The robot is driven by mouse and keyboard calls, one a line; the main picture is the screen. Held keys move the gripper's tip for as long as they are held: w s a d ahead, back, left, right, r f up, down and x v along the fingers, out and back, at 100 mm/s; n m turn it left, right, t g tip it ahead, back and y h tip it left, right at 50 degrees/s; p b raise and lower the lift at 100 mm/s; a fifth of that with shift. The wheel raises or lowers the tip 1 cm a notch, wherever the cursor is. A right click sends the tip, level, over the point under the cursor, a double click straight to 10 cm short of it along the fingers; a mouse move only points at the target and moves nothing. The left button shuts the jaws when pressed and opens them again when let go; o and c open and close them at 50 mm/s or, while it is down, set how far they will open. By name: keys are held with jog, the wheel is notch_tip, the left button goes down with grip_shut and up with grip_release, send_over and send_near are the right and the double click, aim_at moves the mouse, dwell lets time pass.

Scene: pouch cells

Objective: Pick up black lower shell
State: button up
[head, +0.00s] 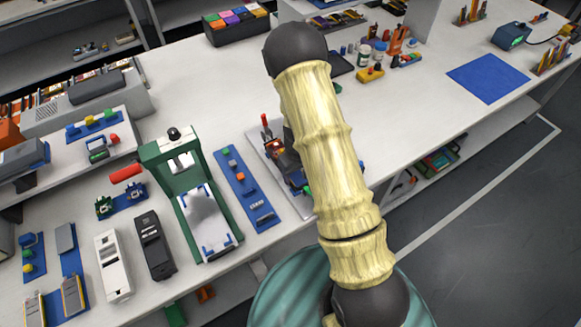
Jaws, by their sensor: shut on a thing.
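A black shell (154,245), long and narrow with a recess near its far end, lies on the white table at the lower left. It looks like the black lower shell, though I cannot tell lower from upper here. It sits between a white shell (112,265) and a green press fixture (190,195). My gripper does not show; my pale yellow arm crosses the middle of the picture and hides part of the table behind it. What the gripper holds cannot be seen.
A blue strip with small parts (262,212) lies right of the press. A dark fixture on a light plate (280,155) is partly behind my arm. A blue mat (487,79) lies empty at the right. Bare table (425,110) shows beyond my arm.

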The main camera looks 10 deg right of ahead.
jog(key=shift+r, duration=0.1)
notch_tip(320, 180, up, 10)
jog(key=b, duration=0.1)
dwell(0.3)
jog(key=shift+p, duration=0.3)
jog(key=r+m+p, duration=0.1)
jog(key=p, duration=0.4)
jog(key=m+p, duration=0.1)
jog(key=p, duration=0.4)
jog(key=r+m+p, duration=0.1)
jog(key=p, duration=0.4)
jog(key=shift+s+d+r+m, duration=0.1)
jog(key=shift+s+r+m, duration=0.15)
jog(key=shift+r+m, duration=0.05)
jog(key=shift+f, duration=0.15)
jog(key=shift+w, duration=0.1)
